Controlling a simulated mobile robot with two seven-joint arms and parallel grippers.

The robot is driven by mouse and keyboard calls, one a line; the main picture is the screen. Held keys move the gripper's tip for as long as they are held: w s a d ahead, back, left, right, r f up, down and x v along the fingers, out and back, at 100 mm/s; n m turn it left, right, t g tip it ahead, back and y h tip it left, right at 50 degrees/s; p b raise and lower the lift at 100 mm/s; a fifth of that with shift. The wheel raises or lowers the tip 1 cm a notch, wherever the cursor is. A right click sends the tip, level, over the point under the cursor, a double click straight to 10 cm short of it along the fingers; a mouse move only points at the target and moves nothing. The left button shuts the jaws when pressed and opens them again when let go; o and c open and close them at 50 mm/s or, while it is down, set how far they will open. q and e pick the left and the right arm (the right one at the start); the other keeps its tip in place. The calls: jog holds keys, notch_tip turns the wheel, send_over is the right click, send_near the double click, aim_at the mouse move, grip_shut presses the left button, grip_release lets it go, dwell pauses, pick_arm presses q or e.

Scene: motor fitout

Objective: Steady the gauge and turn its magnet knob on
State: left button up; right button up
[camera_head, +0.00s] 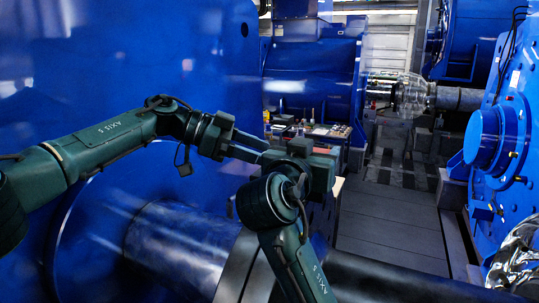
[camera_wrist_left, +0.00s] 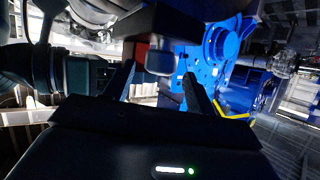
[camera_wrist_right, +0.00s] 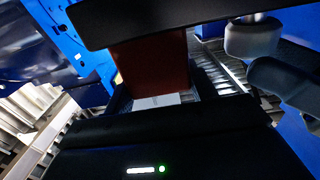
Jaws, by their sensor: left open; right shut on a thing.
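The gauge shows as a red block (camera_wrist_right: 150,68) under a dark bar (camera_wrist_right: 170,14) in the right wrist view. My right gripper (camera_head: 316,168) is shut on the red block, above the large shaft in the head view. In the left wrist view, part of the red block (camera_wrist_left: 139,52) and a rounded grey knob (camera_wrist_left: 160,62) show below the dark bar. My left gripper (camera_wrist_left: 158,82) is open, with its fingers either side of the knob's line of sight. I cannot tell if they touch it. In the head view the left gripper (camera_head: 246,148) is close beside the right one. The dial is not clear.
A thick steel shaft (camera_head: 180,245) runs under my arms from a big blue housing (camera_head: 110,70) on the left. A bench with small items (camera_head: 325,131) stands behind. Another blue machine (camera_head: 497,140) is at the right. The floor walkway (camera_head: 390,225) between is clear.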

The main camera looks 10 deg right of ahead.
pick_arm(q)
jog(key=v, duration=0.9)
jog(key=shift+d, duration=0.1)
notch_tip(320, 180, down, 8)
jog(key=m+t, duration=0.4)
jog(key=m, duration=1)
jog(key=s+r+m+t+h, duration=0.25)
jog(key=s+m+t, duration=0.3)
jog(key=m, duration=0.95)
jog(key=x, duration=1.2)
jog(key=shift+s+d, duration=0.2)
jog(key=shift+s, duration=0.2)
jog(key=shift+c, duration=0.4)
